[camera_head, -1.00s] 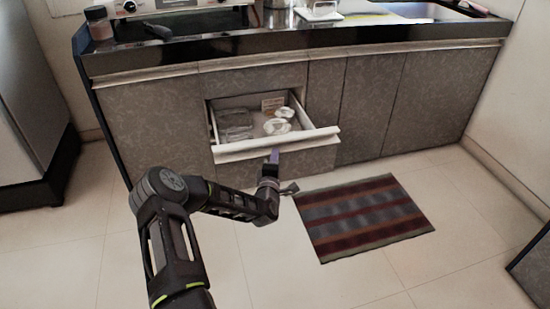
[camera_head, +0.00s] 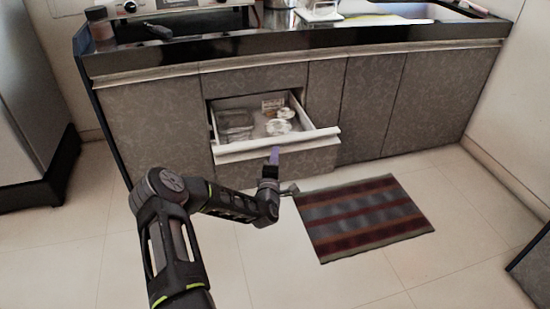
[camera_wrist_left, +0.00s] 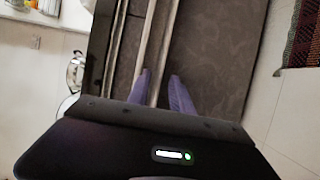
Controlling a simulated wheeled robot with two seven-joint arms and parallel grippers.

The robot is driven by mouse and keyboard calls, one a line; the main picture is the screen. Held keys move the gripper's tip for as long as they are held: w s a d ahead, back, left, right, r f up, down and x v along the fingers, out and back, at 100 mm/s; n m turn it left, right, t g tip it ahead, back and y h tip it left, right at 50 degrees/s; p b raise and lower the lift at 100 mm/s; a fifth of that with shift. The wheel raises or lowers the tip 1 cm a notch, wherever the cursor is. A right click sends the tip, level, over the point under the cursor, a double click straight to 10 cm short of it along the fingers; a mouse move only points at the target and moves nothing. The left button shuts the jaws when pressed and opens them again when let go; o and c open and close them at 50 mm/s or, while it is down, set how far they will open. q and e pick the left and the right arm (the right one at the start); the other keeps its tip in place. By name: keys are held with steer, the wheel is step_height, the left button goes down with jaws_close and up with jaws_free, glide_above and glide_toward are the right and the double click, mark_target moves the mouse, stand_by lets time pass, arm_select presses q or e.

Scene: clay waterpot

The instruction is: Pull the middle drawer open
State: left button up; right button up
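The drawer (camera_head: 253,108) in the left-middle of the grey cabinet stands pulled out. Its white front lip (camera_head: 245,150) is tilted slightly in the head view, and its inside shows. My left gripper (camera_head: 274,157) is at the drawer's front, just below the lip, with purple fingers pointing up toward it. In the left wrist view the two fingers (camera_wrist_left: 161,92) are apart, and the pale drawer edge (camera_wrist_left: 153,55) runs up between them, nearer the left finger. I cannot tell whether either finger touches it. My right gripper is in neither view.
The drawer holds several pale dishes (camera_head: 278,126) and a small box (camera_head: 271,104). A black countertop (camera_head: 250,45) runs above the closed cabinet doors (camera_head: 430,100). A striped mat (camera_head: 362,218) lies on the tiled floor at right. Floor in front is otherwise clear.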

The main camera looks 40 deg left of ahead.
arm_select(q)
steer(key=p+v, duration=0.1)
steer(key=v, duration=0.6)
steer(key=shift+s+p, duration=0.25)
steer(key=shift+p, duration=0.1)
steer(key=shift+d+f, duration=0.1)
steer(key=shift+d, duration=0.05)
